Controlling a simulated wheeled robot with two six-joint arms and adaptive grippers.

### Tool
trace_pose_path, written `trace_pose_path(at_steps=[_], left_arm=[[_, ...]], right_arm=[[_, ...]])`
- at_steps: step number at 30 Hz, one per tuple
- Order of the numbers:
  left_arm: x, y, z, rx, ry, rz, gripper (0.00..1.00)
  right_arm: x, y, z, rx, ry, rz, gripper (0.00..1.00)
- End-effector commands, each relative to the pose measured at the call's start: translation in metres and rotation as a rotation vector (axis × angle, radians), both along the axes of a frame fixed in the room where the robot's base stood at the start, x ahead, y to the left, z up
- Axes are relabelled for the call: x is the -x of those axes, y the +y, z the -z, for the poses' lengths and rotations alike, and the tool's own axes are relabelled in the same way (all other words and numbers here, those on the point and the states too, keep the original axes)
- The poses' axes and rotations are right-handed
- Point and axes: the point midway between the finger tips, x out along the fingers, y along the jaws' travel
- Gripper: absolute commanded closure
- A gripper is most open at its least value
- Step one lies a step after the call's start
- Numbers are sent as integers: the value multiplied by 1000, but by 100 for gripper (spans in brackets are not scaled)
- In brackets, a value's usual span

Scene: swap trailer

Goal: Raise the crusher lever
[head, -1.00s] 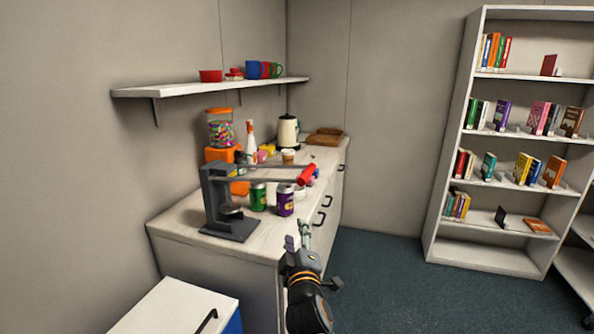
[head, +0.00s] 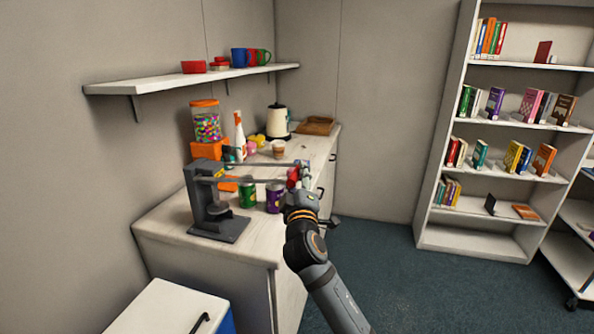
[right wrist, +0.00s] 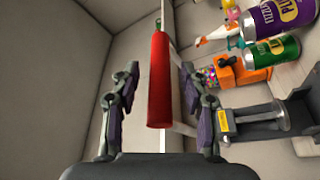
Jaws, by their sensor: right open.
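The dark grey can crusher (head: 207,212) stands on the counter, and its lever (head: 255,181) reaches right, roughly level. The red lever grip (head: 292,177) is at its end, partly hidden by my right gripper (head: 303,176). In the right wrist view the red grip (right wrist: 160,85) lies between the two spread fingers of my right gripper (right wrist: 155,88). Gaps show on both sides of it, so the jaws are open around it and not clamped. The crusher also shows in the right wrist view (right wrist: 270,120). My left gripper is in neither view.
A green can (head: 247,195) and a purple can (head: 274,197) stand on the counter (head: 170,228), under the lever. A candy dispenser (head: 207,125), a bottle (head: 239,135) and a kettle (head: 278,121) stand behind. A shelf (head: 180,82) hangs above.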

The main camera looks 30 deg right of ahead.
Motion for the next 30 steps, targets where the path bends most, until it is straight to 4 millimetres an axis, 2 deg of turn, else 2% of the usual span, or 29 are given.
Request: trace_pose_path(at_steps=[5, 14, 24, 30], left_arm=[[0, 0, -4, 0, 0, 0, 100], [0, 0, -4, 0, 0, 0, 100], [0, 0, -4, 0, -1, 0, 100], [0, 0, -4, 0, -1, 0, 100]], right_arm=[[-16, -9, -4, 0, 0, -1, 55], [-18, -10, -4, -1, 0, -2, 55], [-18, -10, -3, -1, 0, -2, 100], [-18, -10, -4, -1, 0, -2, 100]])
